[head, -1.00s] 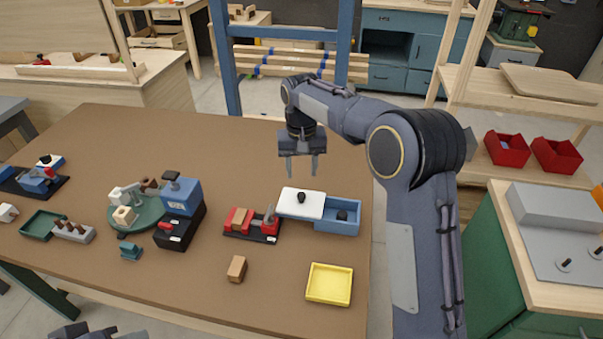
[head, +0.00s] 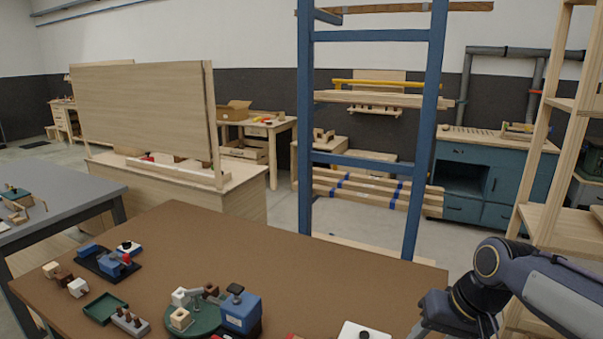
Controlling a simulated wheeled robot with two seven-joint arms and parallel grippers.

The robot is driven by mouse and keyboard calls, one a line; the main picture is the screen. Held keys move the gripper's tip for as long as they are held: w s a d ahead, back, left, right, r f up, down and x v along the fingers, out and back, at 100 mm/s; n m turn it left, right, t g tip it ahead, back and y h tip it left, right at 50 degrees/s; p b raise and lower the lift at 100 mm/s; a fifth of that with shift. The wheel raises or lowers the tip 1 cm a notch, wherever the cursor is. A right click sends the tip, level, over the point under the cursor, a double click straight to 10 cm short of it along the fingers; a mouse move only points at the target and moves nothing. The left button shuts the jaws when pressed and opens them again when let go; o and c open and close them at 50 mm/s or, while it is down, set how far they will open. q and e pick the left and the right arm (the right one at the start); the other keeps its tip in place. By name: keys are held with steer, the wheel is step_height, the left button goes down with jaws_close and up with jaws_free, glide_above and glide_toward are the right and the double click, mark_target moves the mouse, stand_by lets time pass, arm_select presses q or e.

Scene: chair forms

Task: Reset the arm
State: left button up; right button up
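My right arm comes in at the lower right of the head view, over the right end of the brown table (head: 250,270). Its gripper is at the bottom edge, mostly cut off, so its fingers cannot be judged. My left gripper is not in view.
A green round fixture with a blue block (head: 241,310), a dark green tray (head: 105,308) and a black fixture with blue parts (head: 105,259) stand on the table. A blue frame (head: 305,130) and a wooden shelf (head: 560,160) rise behind. The table's middle is clear.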

steer(key=s+a+f+t, duration=0.1)
steer(key=s+f, duration=0.1)
steer(key=s, duration=0.7)
steer(key=s+a+f+t, duration=0.1)
steer(key=s+f+t, duration=0.1)
steer(key=s, duration=0.7)
steer(key=shift+f+y, duration=0.3)
steer(key=shift+f, duration=0.15)
